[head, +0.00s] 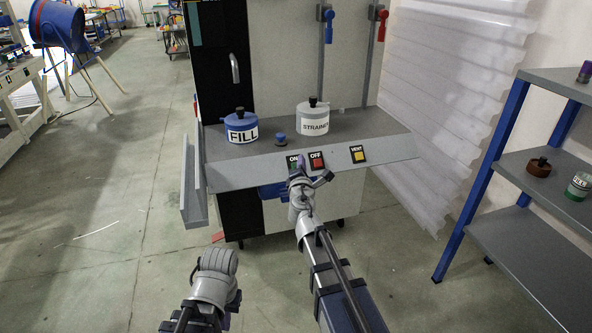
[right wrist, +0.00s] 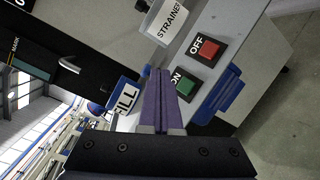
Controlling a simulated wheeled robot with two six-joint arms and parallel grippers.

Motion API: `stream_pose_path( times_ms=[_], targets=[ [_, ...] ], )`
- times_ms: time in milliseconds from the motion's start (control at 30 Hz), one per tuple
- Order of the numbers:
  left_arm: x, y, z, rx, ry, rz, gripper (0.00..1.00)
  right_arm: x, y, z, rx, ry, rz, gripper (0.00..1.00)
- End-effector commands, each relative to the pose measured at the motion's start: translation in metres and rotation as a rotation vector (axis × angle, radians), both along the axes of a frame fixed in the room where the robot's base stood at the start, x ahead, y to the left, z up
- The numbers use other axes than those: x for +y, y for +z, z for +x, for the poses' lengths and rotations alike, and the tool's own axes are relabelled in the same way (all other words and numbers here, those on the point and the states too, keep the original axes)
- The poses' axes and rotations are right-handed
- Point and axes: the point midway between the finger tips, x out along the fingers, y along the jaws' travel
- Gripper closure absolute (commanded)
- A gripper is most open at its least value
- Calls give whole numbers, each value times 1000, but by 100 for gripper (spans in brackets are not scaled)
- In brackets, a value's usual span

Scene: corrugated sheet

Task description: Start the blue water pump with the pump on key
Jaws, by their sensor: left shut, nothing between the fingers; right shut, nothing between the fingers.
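The pump on key is a green key on a black plate marked ON. It shows in the right wrist view (right wrist: 187,89), just right of my fingers, and is mostly covered in the head view. The red OFF key (head: 317,163) is right of it. My right gripper (head: 300,162) is shut and empty at the ON key; its purple fingers show in the right wrist view (right wrist: 164,75). I cannot tell whether they touch the key. A blue body (head: 272,191), possibly the pump, sits under the panel. My left gripper (head: 217,237) is shut and empty, low at left.
A yellow VENT key (head: 358,154) is further right on the sloped panel. A blue FILL pot (head: 241,127), a small blue knob (head: 280,139) and a grey STRAINER pot (head: 312,119) stand on the ledge behind. A blue-framed shelf (head: 510,100) is at right.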

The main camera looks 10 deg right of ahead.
Motion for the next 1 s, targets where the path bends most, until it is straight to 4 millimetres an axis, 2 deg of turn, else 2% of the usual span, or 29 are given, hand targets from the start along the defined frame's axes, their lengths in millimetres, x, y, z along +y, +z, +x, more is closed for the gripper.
stream_pose_path(
  times_ms=[33, 433, 600, 1000],
  targets=[
    [0, -9, 0, 0, 0, 0, 100, 0, -9, 6, 0, 0, 0, 100],
    [0, -45, 0, 0, 0, 0, 100, 2, -45, 43, 0, 0, 0, 100],
    [0, -50, 0, 0, 0, 0, 100, 2, -50, 49, 0, 0, 0, 100],
    [0, -49, 0, 0, 0, 0, 100, 2, -49, 49, 0, 0, 0, 100]
  ],
)
